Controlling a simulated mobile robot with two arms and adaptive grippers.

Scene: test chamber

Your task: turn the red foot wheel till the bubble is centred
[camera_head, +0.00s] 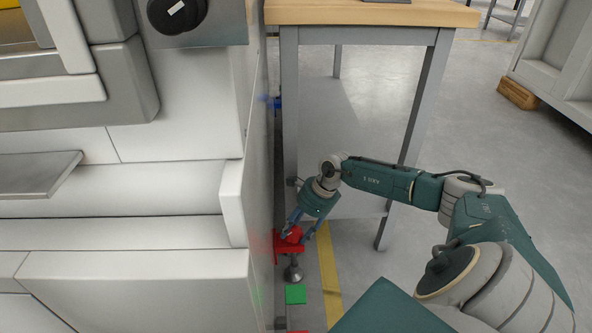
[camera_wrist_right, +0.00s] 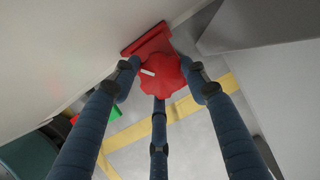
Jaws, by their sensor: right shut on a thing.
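The red foot wheel (camera_head: 291,243) is low on the side of the white machine (camera_head: 140,290), above a metal foot. In the right wrist view the wheel (camera_wrist_right: 166,72) is a lobed red knob with a white mark, beside a red bracket (camera_wrist_right: 147,41). My right gripper (camera_head: 299,229) reaches down to the wheel. In the wrist view its blue fingers (camera_wrist_right: 162,82) are closed around the wheel's rim. My left gripper is in neither view. I cannot make out a bubble or level in either view.
A grey-legged table with a wooden top (camera_head: 375,12) stands close beside the machine, leaving a narrow gap. A green square (camera_head: 296,294) lies on the floor below the wheel, near a yellow floor line (camera_head: 328,265). A blue part (camera_head: 274,103) shows farther back.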

